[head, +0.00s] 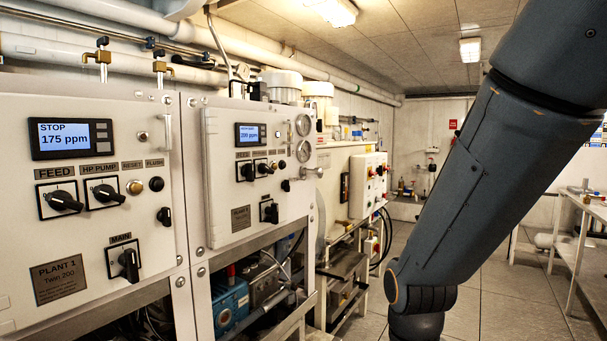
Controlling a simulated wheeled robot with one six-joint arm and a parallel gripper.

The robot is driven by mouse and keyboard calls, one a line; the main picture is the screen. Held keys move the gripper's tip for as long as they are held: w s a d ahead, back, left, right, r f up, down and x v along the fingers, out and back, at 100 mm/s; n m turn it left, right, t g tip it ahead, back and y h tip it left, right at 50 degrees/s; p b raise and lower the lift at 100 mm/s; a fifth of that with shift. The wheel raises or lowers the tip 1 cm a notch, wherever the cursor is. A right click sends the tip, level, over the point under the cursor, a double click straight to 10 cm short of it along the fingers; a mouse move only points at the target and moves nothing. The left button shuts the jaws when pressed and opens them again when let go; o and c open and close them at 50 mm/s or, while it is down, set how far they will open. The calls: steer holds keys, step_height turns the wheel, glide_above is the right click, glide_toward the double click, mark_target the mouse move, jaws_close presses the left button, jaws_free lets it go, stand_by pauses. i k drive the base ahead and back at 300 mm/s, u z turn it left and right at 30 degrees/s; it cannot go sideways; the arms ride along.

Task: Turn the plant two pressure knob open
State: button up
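The second panel (222,150), right of the panel labelled PLANT 1, has a lit display (250,136) that seems to read 200 ppm. Below the display sit black rotary switches (247,172), and lower down is a main switch (269,212). A small black knob (286,185) sits at the panel's lower right. My arm hangs at the right, apart from the panel; my gripper is out of view.
The PLANT 1 panel (85,235) stands at the near left, its display reading STOP, 175 ppm. A further white cabinet (367,185) stands beyond the second panel. A metal bench (585,205) is at the right. The tiled floor (500,290) between is clear.

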mark_target(317, 173)
steer(key=z, duration=0.05)
steer(key=k, duration=0.5)
steer(key=z, duration=1.25)
steer(key=i, duration=0.9)
steer(key=u, duration=2.35)
